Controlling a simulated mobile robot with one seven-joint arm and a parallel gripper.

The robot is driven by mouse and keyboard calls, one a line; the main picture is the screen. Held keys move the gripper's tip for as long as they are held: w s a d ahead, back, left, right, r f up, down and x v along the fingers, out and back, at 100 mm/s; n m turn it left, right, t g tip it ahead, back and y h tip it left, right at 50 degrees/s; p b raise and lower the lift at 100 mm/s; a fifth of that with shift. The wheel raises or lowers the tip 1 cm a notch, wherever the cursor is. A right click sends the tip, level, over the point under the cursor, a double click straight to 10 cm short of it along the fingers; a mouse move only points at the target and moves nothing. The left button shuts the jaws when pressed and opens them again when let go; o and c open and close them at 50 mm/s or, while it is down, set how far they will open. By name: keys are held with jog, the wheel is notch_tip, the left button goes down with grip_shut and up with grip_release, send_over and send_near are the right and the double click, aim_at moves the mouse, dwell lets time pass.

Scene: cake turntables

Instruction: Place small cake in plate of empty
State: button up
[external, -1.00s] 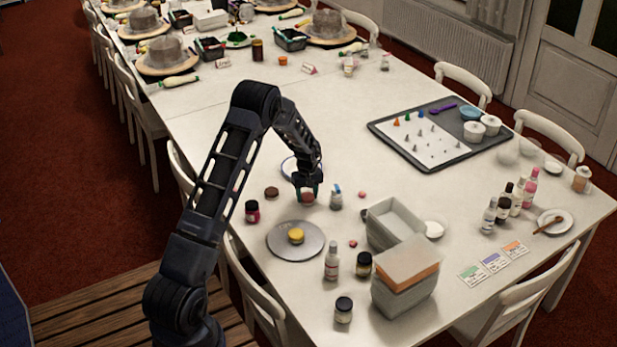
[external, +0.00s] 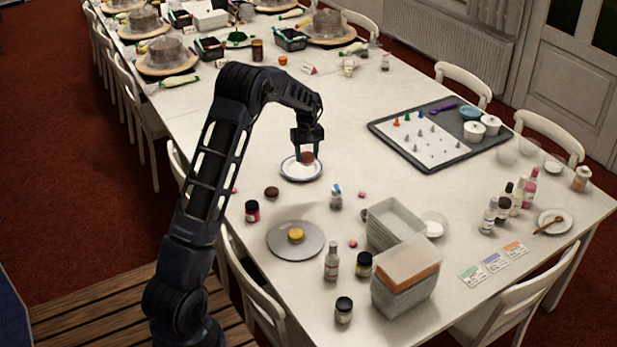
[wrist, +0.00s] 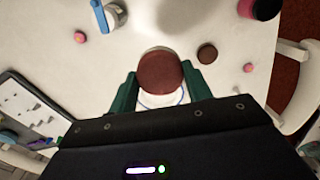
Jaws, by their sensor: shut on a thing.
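My gripper (external: 307,154) is shut on a small reddish-brown cake (external: 307,158). In the wrist view the round cake (wrist: 160,73) sits between the two green fingers. In the external view the cake appears over a white plate with a blue rim (external: 301,176). I cannot tell exactly how high it is above the plate. In the wrist view the plate (wrist: 158,99) is mostly hidden behind the cake and gripper. A yellow small cake (external: 296,235) sits on a round grey turntable (external: 283,246). A dark brown small cake (external: 271,193) lies on the table left of the plate.
Grey bins (external: 405,291) stand at the front. A dark tray (external: 409,160) lies to the right. The table is clear between plate and tray.

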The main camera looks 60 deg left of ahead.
notch_tip(320, 180, up, 4)
send_over(293, 176)
notch_tip(293, 176, down, 20)
jog(key=shift+a+f, duration=0.1)
jog(key=shift+a, duration=0.05)
dwell(0.4)
jog(key=shift+f, duration=0.4)
jog(key=o, duration=0.9)
jog(key=shift+o, duration=0.2)
notch_tip(293, 176, up, 13)
